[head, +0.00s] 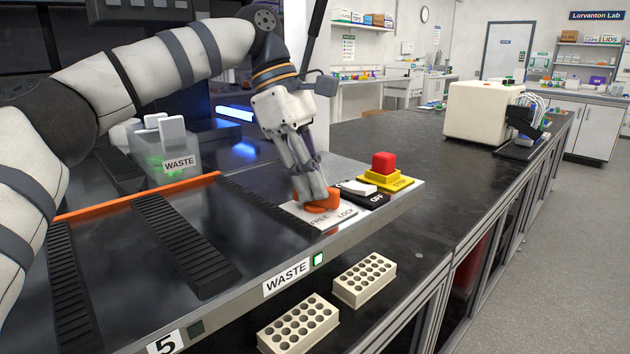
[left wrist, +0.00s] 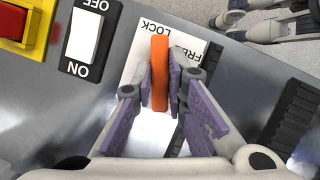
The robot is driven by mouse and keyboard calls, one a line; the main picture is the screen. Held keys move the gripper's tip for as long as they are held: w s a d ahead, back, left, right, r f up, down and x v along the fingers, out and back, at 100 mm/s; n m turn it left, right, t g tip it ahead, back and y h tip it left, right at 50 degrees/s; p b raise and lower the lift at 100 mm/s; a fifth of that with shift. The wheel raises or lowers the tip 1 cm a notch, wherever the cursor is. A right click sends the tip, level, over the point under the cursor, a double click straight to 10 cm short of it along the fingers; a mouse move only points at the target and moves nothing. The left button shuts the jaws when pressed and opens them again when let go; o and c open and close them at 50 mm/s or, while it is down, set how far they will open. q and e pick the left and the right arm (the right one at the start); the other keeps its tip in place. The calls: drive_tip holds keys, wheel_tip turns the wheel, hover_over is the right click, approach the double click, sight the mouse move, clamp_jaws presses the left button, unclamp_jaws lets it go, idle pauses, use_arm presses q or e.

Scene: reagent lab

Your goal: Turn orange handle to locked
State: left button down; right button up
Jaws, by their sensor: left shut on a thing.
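The orange handle (head: 322,204) sits on a white plate (head: 338,219) marked FREE and LOCK, on the dark panel's front right part. In the left wrist view the handle (left wrist: 160,72) stands as an upright bar, one end near the gap between the two words. My left gripper (head: 311,192) reaches down onto it from above. In the left wrist view the purple-padded fingers of my left gripper (left wrist: 161,88) are shut on the handle, one on each side. The fingers hide part of the handle and plate in the head view. My right gripper is not in view.
A black-and-white ON/OFF switch (head: 361,190) and a red button (head: 384,163) on a yellow base stand close right of the handle. A clear WASTE bin (head: 170,164) is at the back left. Two racks (head: 364,280) (head: 299,325) lie below the panel's front edge.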

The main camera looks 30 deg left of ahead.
use_arm(q)
drive_tip(key=shift+w+m+g+b, duration=0.15)
drive_tip(key=shift+m+g+b, duration=0.45)
drive_tip(key=shift+m, duration=1.3)
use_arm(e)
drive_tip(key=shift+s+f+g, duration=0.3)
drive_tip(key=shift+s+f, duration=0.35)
use_arm(q)
drive_tip(key=c, duration=1.6)
unclamp_jaws()
